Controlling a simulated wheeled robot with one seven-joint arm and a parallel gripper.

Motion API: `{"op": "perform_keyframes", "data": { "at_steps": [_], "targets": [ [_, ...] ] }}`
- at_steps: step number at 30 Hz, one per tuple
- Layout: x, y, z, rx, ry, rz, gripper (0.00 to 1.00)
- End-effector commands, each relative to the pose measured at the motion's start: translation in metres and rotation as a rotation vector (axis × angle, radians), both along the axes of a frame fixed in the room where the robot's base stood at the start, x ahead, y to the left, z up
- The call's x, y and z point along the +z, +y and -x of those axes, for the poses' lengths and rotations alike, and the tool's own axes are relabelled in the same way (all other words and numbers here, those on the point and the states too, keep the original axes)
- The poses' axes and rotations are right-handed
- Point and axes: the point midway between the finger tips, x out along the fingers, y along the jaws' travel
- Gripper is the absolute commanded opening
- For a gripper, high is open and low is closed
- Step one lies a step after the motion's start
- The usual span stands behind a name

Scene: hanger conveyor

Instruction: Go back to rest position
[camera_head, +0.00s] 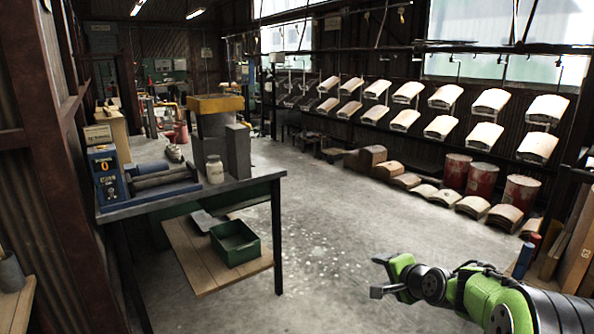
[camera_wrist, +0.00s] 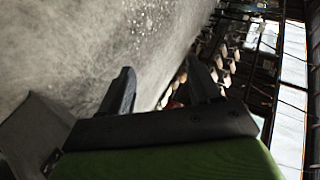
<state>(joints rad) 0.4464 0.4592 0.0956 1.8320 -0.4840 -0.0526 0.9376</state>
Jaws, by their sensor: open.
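My gripper (camera_head: 381,276) is at the lower right of the head view, held over bare concrete floor with my green and black arm behind it. In the wrist view my gripper (camera_wrist: 160,88) shows two dark fingers set wide apart, with nothing between them. It touches no object. The wrist view looks sideways across the floor, with the conveyor rack at its right.
A workbench (camera_head: 262,177) stands at left with a blue device (camera_head: 107,178), a jar (camera_head: 215,170) and a green tray (camera_head: 235,243) on its lower shelf. Curved panels (camera_head: 484,136) hang along the right wall above red drums (camera_head: 482,180). The middle floor is clear.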

Motion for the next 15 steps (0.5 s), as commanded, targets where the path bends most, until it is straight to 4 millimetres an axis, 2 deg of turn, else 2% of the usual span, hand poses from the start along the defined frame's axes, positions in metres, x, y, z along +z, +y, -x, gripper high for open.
{"op": "perform_keyframes", "data": {
  "at_steps": [1, 5, 6, 9, 12, 15],
  "targets": [
    [0.020, 0.020, 0.025, 0.070, 0.019, 0.114, 0.63],
    [0.049, 0.052, 0.102, 0.247, 0.100, 0.404, 0.63],
    [0.055, 0.059, 0.129, 0.299, 0.124, 0.483, 0.63],
    [0.063, 0.070, 0.193, 0.418, 0.180, 0.650, 0.63],
    [0.063, 0.073, 0.249, 0.517, 0.225, 0.767, 0.63],
    [0.057, 0.073, 0.295, 0.601, 0.262, 0.850, 0.63]
  ]
}}
